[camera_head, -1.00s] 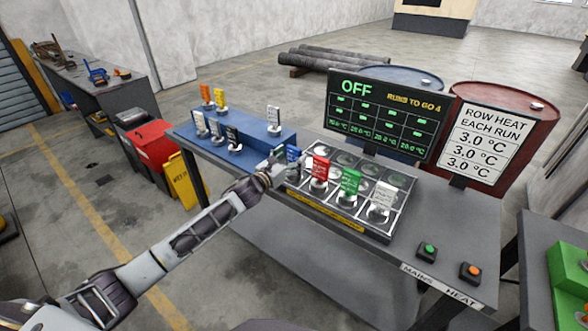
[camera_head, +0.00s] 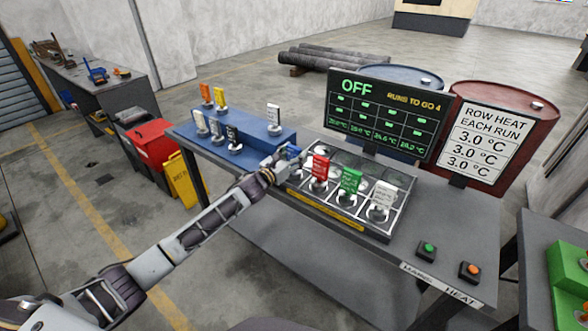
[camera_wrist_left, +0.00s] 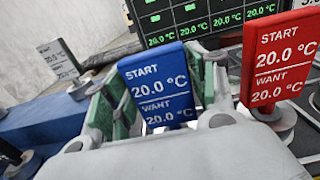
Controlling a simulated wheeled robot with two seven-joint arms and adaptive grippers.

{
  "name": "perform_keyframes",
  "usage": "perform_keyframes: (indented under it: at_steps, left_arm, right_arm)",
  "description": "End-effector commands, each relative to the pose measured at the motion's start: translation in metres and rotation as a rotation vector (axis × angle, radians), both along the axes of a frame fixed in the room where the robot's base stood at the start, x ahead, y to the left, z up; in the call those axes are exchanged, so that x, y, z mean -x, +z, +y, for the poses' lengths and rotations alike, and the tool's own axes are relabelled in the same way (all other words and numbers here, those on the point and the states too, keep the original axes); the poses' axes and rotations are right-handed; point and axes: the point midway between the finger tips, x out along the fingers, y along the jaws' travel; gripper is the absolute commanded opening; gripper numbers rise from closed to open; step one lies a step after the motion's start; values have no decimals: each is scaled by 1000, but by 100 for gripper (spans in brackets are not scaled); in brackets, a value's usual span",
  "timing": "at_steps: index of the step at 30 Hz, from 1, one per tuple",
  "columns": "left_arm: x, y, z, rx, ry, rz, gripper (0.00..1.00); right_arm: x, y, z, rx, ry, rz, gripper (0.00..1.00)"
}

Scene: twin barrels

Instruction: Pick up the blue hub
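The blue hub (camera_head: 292,151) stands at the left near corner of the grey grid tray (camera_head: 346,222), its upright blue label showing. In the left wrist view the blue label (camera_wrist_left: 160,86) reads START 20.0 °C, WANT 20.0 °C. My left gripper (camera_head: 279,163) is at this hub. In the left wrist view its green-padded fingers (camera_wrist_left: 160,95) stand apart on either side of the label, with a gap visible at the left. The hub's lower body is hidden behind the gripper. My right gripper is out of view.
A red hub (camera_head: 319,173) stands close to the right of the blue one, then a green hub (camera_head: 349,186) and a white one (camera_head: 382,201). A blue rack (camera_head: 262,141) with several hubs is at the left. An OFF display (camera_head: 388,113) stands behind the tray.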

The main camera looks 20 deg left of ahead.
Motion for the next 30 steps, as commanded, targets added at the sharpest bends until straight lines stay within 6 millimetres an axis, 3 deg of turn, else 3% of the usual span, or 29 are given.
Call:
perform_keyframes:
  at_steps: [1,12,30]
  left_arm:
    - [0,0,0,0,0,0,46]
    - [0,0,0,0,0,0,0]
    - [-1,10,0,1,-2,-7,0]
  right_arm:
    - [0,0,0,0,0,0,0]
    - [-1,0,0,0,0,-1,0]
    - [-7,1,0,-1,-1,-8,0]
